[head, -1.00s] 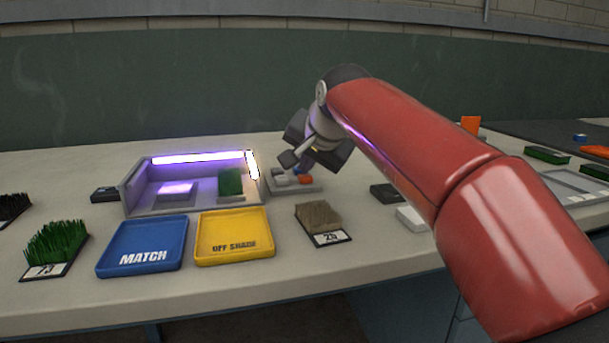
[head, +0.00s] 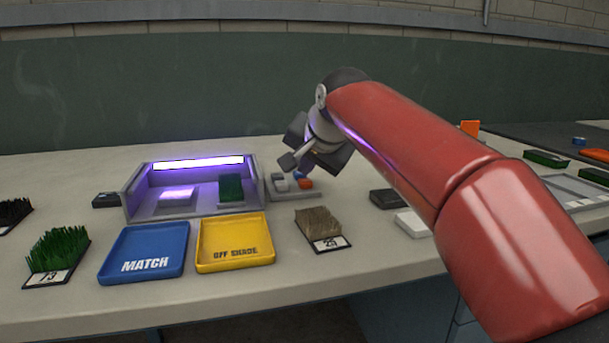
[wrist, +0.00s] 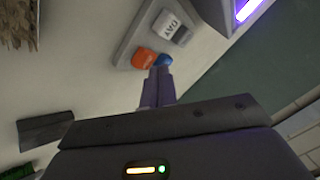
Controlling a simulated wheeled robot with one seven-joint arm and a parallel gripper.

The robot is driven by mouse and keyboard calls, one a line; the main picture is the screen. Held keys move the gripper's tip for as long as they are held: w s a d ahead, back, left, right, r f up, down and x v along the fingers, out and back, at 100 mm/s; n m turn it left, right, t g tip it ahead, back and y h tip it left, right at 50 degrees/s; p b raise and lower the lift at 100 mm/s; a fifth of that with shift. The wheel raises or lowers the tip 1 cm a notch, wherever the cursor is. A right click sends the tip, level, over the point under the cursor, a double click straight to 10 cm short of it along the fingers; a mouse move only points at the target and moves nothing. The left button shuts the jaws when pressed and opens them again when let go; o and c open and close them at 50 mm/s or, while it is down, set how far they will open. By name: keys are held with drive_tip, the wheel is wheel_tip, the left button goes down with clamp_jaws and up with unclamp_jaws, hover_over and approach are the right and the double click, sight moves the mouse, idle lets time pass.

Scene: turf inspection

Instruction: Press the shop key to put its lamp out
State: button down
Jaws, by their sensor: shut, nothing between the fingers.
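The key panel (head: 281,193) lies to the right of the light box. In the wrist view it carries a white key marked DAY (wrist: 165,23), a grey key (wrist: 181,35), an orange key (wrist: 143,58) and a blue key (wrist: 163,60). No label reading shop is legible. My gripper (wrist: 160,71) is shut and empty, with its fingertips at the blue key; I cannot tell if they touch it. In the light box (head: 130,199), a violet lamp (head: 197,163) glows along the back. The right side lamp is dark. A green turf sample (head: 231,188) stands inside.
A blue MATCH tray (head: 145,264) and a yellow OFF SHADE tray (head: 236,253) lie in front of the box. A tan turf sample (head: 320,226) lies front right of the panel, and a green one (head: 57,250) at left. Dark and white blocks lie under my arm.

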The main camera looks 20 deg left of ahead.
sight(307, 183)
drive_tip(key=shift+r, duration=0.15)
wheel_tip(307, 183, up, 4)
drive_tip(key=p, duration=0.4)
drive_tip(key=shift+r, duration=1)
